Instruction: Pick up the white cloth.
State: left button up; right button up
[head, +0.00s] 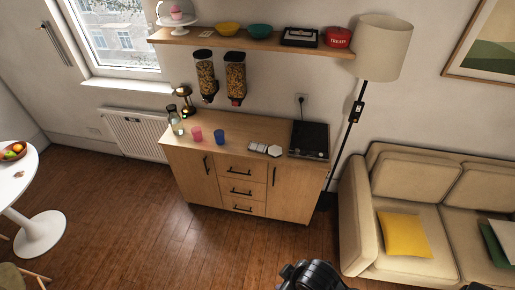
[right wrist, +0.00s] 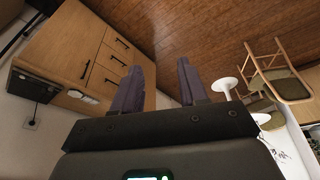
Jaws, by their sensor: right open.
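On the wooden cabinet top, a small light-grey, folded-looking item (head: 257,148) lies beside a flat white hexagonal item (head: 276,151). Either may be the white cloth; they are too small to tell. Pale items also show small on the cabinet in the right wrist view (right wrist: 83,97). My right gripper (right wrist: 158,78) is open, with nothing between its fingers, and is well away from the cabinet top. My left gripper is not in view.
The cabinet (head: 240,175) also holds a pink cup (head: 197,134), a blue cup (head: 219,137), a glass bottle (head: 176,122) and a black appliance (head: 309,139). Dispensers (head: 235,75) hang above. A sofa (head: 405,190) stands right; the floor in front is clear.

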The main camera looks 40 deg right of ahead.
jog(key=shift+o, duration=0.3)
jog(key=o, duration=1)
